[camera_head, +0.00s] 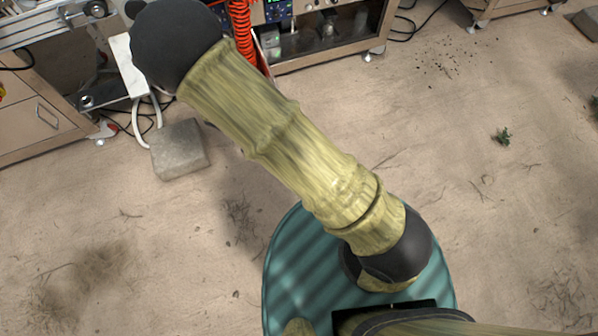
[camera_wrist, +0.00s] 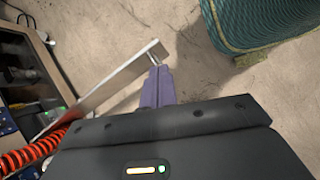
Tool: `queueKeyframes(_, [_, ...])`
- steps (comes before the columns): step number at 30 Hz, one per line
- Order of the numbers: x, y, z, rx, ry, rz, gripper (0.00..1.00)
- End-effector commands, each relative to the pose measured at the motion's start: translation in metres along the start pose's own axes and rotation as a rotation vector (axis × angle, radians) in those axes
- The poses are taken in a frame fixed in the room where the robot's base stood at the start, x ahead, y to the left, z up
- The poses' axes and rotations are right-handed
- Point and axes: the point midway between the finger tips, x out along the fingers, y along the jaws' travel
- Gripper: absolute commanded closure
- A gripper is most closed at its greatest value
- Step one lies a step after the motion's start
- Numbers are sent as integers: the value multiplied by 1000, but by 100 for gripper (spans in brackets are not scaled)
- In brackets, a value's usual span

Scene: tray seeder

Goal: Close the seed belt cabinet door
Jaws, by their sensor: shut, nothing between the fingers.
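The seed belt cabinet (camera_head: 335,53) stands at the top of the head view, with a dark, open-looking front. In the wrist view its frame and dark interior (camera_wrist: 30,85) are at the left. A long pale panel, which looks like the cabinet door (camera_wrist: 112,82), juts out from the cabinet over the floor, standing open. My gripper (camera_wrist: 158,70) has its purple fingers shut and empty, beside the door's outer end. I cannot tell whether they touch it. In the head view my gripper is not seen, and my arm hides most of the door.
A red coiled hose (camera_head: 240,30) hangs by the cabinet; it also shows in the wrist view (camera_wrist: 30,152). A grey stone block (camera_head: 180,149) lies on the floor at the left. Black cables (camera_head: 415,22) lie right of the cabinet. The sandy floor at right is mostly clear.

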Motion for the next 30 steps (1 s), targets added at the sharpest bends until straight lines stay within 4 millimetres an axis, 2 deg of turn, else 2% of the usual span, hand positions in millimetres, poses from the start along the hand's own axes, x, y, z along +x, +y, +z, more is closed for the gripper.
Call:
queueKeyframes(1, [29, -9, -30, -83, -46, 39, 100])
queueKeyframes(3, [47, -15, -53, -177, -102, 87, 100])
queueKeyframes(6, [65, -22, -77, -281, -165, 143, 100])
queueKeyframes(9, [72, -25, -88, -338, -200, 175, 100])
queueKeyframes(22, [73, -26, -89, -354, -210, 183, 100])
queueKeyframes(26, [83, -24, -88, -353, -212, 182, 100])
queueKeyframes(30, [103, -20, -84, -352, -214, 181, 100])
